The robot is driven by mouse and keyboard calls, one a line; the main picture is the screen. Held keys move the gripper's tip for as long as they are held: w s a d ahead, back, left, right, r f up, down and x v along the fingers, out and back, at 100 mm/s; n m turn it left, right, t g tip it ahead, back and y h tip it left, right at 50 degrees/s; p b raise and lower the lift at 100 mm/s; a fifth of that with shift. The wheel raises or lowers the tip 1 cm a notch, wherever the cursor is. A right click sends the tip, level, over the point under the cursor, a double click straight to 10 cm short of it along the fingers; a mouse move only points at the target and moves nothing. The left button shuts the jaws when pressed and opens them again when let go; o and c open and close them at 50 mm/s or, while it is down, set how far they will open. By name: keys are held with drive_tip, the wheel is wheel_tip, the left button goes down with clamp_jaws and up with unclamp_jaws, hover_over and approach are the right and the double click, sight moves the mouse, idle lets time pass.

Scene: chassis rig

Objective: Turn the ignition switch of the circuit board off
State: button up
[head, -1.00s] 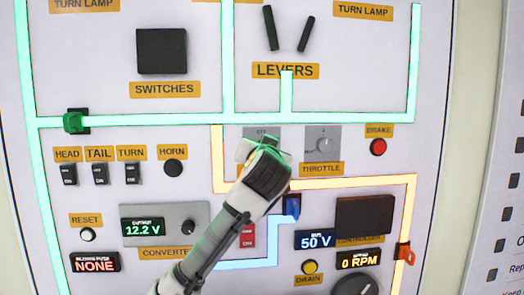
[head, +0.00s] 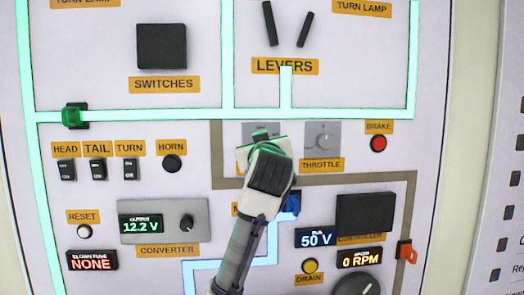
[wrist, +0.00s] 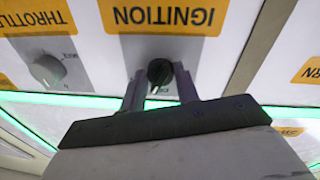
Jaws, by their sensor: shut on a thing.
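The ignition switch is a dark round knob (wrist: 159,71) on a grey plate in the wrist view, below the upside-down IGNITION label (wrist: 163,18). My gripper (wrist: 160,84) has one finger on each side of the knob and is shut on it. In the head view my gripper (head: 262,142) covers the knob, and only the top of its grey plate (head: 262,127) shows. The exact pointing of the knob is hard to read. The line (head: 345,179) running from behind the gripper to the right is unlit and brown-grey.
The throttle knob (head: 322,141) on its grey plate is just right of my gripper. A blue switch (head: 290,204) sits close below it. The green line (head: 180,116) above and the blue line (head: 230,263) are lit. The bus display (head: 315,238) reads 50 V.

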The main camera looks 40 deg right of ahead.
drive_tip(key=n, duration=0.5)
drive_tip(key=shift+d+t, duration=0.1)
drive_tip(key=shift+t, duration=0.3)
drive_tip(key=shift+n, duration=0.4)
drive_tip(key=o, duration=1)
drive_tip(key=b+v, duration=0.1)
drive_tip(key=v, duration=0.3)
drive_tip(key=b+v, duration=0.2)
drive_tip(key=v, duration=0.3)
drive_tip(key=b+v, duration=0.2)
drive_tip(key=v, duration=0.3)
drive_tip(key=shift+s+d+r, duration=0.1)
drive_tip(key=shift+r, duration=0.15)
